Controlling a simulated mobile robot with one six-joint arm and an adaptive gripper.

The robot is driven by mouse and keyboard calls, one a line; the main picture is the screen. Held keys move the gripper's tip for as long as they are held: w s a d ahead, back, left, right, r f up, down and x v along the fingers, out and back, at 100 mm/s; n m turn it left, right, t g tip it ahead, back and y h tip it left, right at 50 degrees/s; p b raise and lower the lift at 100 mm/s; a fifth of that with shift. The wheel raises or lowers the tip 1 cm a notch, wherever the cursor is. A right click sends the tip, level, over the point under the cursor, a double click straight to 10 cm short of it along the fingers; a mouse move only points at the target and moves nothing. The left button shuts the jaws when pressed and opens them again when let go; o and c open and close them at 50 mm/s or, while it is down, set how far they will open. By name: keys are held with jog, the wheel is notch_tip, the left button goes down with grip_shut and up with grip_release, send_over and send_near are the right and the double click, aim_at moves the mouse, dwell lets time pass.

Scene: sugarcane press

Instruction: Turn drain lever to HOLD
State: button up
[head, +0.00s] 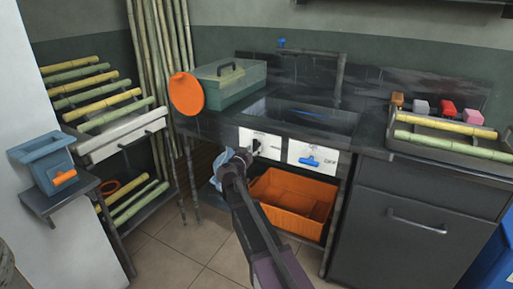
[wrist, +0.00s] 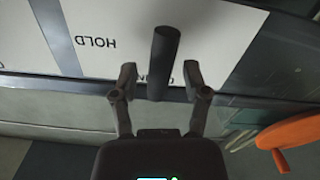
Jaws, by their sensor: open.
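The drain lever is a dark bar on a white label panel (head: 246,137), partly hidden by my gripper in the head view. In the wrist view the lever (wrist: 164,50) runs down between my two fingertips. My gripper (wrist: 159,76) is open, with one finger on each side of the lever and a gap visible on both sides. In the head view my gripper (head: 240,158) is right at the panel. The word HOLD (wrist: 96,42) reads upside down, left of the lever in the wrist view. Another label is mostly hidden behind the fingers.
A second white panel (head: 308,156) with a blue switch marked OFF is to the right. An orange crate (head: 290,203) stands below. An orange disc (head: 187,92) is at the upper left, near a green box (head: 229,84). Open floor lies in front.

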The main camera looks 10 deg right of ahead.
jog(key=shift+x, duration=1.3)
